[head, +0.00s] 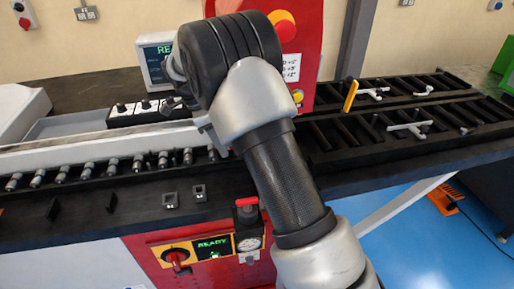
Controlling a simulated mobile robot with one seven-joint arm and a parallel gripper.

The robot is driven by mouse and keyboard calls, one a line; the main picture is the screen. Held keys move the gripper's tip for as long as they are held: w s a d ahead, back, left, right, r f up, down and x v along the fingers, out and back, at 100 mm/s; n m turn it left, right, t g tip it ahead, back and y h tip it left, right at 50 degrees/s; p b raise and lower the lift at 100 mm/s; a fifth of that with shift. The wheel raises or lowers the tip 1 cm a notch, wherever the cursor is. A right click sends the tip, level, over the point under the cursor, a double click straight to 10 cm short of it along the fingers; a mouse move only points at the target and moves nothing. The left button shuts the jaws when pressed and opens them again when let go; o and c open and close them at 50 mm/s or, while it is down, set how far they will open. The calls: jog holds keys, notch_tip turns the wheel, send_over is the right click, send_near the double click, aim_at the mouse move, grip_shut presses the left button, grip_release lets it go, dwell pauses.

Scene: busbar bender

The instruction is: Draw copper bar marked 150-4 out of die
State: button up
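I cannot make out a copper bar marked 150-4 or the die in the head view; my arm covers the middle of the machine. The red machine head (312,30) rises behind my arm, with a red round button on a yellow base (284,26) and a small white label with handwriting (285,68). Only dark parts beside my wrist show at its left, and my fingertips are hidden, so I cannot tell whether my gripper is open or shut or holds anything.
A roller row (87,171) runs along the bench at left, below a long pale rail (95,150). A black slatted rack (440,112) with white clamps and an upright yellow piece (351,96) lies at right. A red panel with a green READY display (214,246) is in front.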

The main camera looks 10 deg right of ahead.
grip_shut()
jog(key=shift+r+p, duration=0.85)
jog(key=shift+r, duration=0.45)
jog(key=shift+s+f+b, duration=0.1)
jog(key=shift+s+b, duration=0.4)
jog(key=shift+s, duration=0.1)
jog(key=shift+s+b, duration=1.75)
jog(key=shift+s, duration=1.6)
jog(key=shift+s+b, duration=1.4)
jog(key=shift+s, duration=2.65)
